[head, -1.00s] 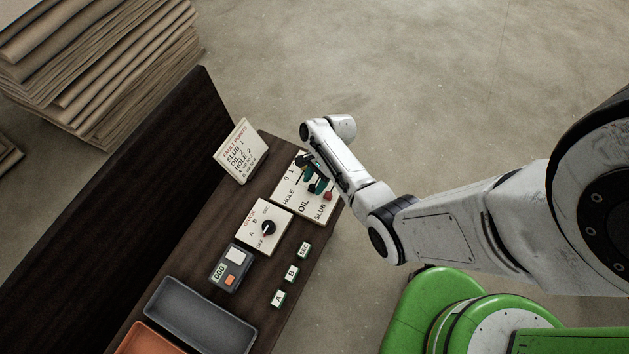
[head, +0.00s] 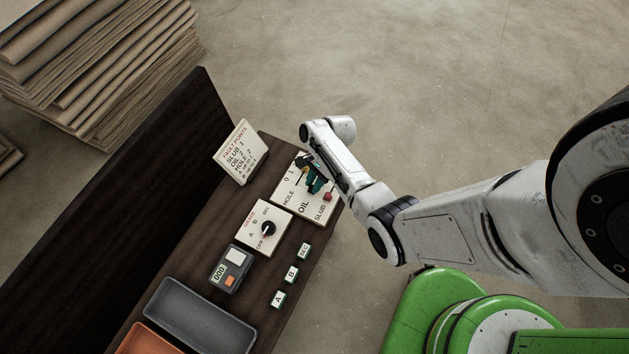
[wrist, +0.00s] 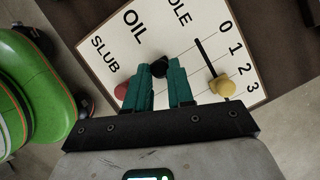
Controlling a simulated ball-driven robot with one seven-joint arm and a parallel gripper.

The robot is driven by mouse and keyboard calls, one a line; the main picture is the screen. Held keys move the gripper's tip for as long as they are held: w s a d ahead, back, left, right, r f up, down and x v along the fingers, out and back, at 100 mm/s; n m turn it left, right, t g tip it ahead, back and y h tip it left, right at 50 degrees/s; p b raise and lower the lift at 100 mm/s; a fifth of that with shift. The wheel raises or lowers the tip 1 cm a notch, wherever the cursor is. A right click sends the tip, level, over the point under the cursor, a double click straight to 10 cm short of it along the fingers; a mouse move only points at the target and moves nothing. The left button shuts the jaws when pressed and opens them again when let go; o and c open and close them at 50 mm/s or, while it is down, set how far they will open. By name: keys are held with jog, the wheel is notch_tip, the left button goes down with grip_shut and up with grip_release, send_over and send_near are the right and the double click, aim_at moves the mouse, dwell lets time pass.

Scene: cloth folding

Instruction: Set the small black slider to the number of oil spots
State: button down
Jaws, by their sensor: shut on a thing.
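The small black slider knob (wrist: 160,67) sits in the OIL column of the white slider panel (wrist: 99,59), between the tips of my teal gripper fingers (wrist: 163,76). My gripper is shut on it. The knob's slot is hidden by the fingers, so I cannot tell its number. A yellow knob (wrist: 222,86) in the HOLE column stands toward the 2 and 3 end of its slot. A red knob (wrist: 122,91) in the SLUB column is partly behind the left finger. In the head view, my gripper (head: 316,180) is over the panel (head: 282,196).
A fault-points card (head: 240,150) stands behind the panel. Stacked cloth (head: 100,60) is at upper left.

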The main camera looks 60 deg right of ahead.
jog(key=shift+d+b, duration=0.4)
jog(key=shift+d, duration=1.1)
jog(key=c, duration=1)
grip_release()
jog(key=shift+r, duration=0.1)
jog(key=p+v, duration=0.2)
jog(key=v, duration=0.8)
jog(key=shift+d+r, duration=0.15)
jog(key=shift+r, duration=0.1)
